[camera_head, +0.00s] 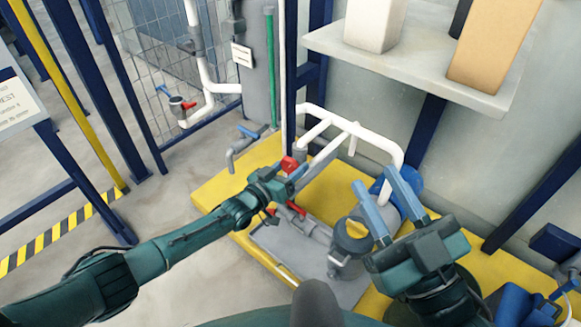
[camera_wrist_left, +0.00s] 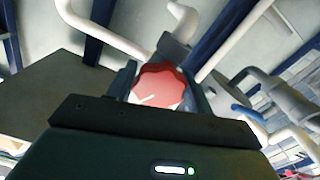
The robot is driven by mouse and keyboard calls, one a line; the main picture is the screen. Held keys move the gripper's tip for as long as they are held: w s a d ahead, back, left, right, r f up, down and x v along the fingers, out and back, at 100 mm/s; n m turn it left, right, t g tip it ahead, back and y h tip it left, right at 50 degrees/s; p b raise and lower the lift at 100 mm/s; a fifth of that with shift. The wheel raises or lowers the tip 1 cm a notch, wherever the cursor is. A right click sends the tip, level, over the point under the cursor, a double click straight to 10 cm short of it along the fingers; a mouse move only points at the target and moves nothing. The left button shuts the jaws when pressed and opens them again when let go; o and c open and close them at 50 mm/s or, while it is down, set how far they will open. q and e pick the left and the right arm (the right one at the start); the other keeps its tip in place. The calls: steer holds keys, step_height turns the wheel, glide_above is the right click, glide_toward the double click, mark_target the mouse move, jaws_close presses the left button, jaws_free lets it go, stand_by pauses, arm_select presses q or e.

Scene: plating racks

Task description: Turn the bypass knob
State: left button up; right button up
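The red bypass knob (camera_wrist_left: 158,86) has a scalloped rim and a white pointer line that slants to the lower left in the left wrist view. In the head view the knob (camera_head: 289,164) shows as a small red patch at the end of my left arm. My left gripper (camera_head: 291,173) is at the knob, with one finger on each side of it. The knob nearly fills the space between the fingers, but I cannot tell whether they press on it. My right gripper (camera_head: 376,184) is open and empty, with its two blue fingers apart, in front of the piping.
White pipes (camera_head: 350,128) and a grey pump with a yellow top (camera_head: 352,236) stand on the yellow base (camera_head: 222,190). Another red handle (camera_head: 296,208) is just below my left gripper. Open floor lies left.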

arm_select(q)
steer(key=c, duration=0.5)
steer(key=shift+o, duration=0.2)
steer(key=shift+m, duration=1.2)
steer(key=m, duration=0.2)
steer(key=shift+a+m, duration=0.1)
steer(key=shift+m, duration=1.1)
arm_select(e)
steer(key=shift+r+n+y, duration=0.25)
steer(key=shift+n+y, duration=0.05)
